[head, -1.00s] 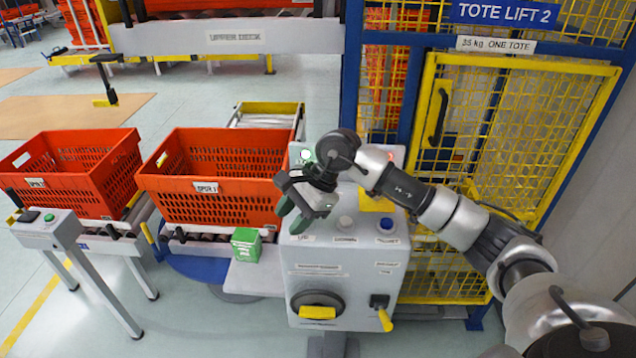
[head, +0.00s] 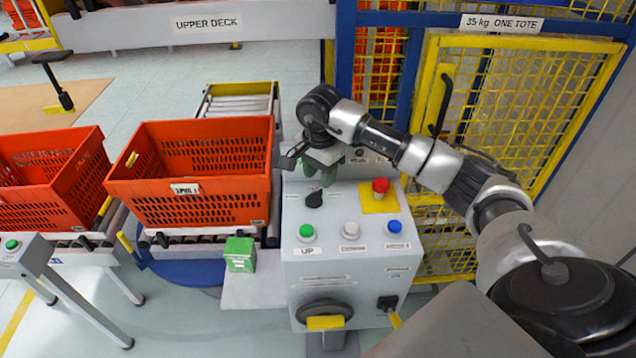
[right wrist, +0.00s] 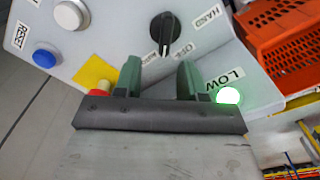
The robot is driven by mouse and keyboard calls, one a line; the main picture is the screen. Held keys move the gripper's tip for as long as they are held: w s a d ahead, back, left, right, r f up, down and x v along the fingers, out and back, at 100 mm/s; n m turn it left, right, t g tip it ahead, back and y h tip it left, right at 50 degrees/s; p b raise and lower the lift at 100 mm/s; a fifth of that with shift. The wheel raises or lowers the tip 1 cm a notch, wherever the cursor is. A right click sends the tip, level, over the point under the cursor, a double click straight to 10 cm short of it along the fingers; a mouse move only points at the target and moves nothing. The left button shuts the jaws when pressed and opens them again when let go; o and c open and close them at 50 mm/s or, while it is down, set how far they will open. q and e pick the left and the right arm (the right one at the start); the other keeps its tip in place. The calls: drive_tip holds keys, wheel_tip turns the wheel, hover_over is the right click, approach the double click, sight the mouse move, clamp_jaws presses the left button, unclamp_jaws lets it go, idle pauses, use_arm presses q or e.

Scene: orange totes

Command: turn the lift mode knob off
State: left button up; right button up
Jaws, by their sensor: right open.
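The black rotary knob (head: 314,198) is on the sloping top of the grey control box (head: 340,268). It also shows in the right wrist view (right wrist: 163,32), with small labels around it, one reading OFF. My right gripper (head: 319,175) is over the far part of the panel, just behind the knob in the head view. In the right wrist view its two green fingers (right wrist: 160,80) are apart with nothing between them. The knob is beyond the fingertips, with no contact visible. My left gripper is not in view.
A red button (head: 380,186) on a yellow plate is right of the knob. Green (head: 307,231), white (head: 351,230) and blue (head: 394,227) buttons line the near side. An orange tote (head: 195,206) and a green box (head: 240,254) stand left. A yellow mesh gate (head: 530,120) is behind.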

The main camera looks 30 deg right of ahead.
sight(318, 189)
drive_tip(key=f, duration=0.3)
drive_tip(key=shift+w+f+p, duration=0.15)
drive_tip(key=shift+w+p, duration=0.15)
drive_tip(key=shift+p, duration=0.05)
drive_tip(key=shift+f, duration=1)
drive_tip(key=shift+c, duration=1.2)
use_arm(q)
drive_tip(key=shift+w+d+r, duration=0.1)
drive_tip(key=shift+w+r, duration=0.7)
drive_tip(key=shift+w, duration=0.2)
use_arm(e)
clamp_jaws()
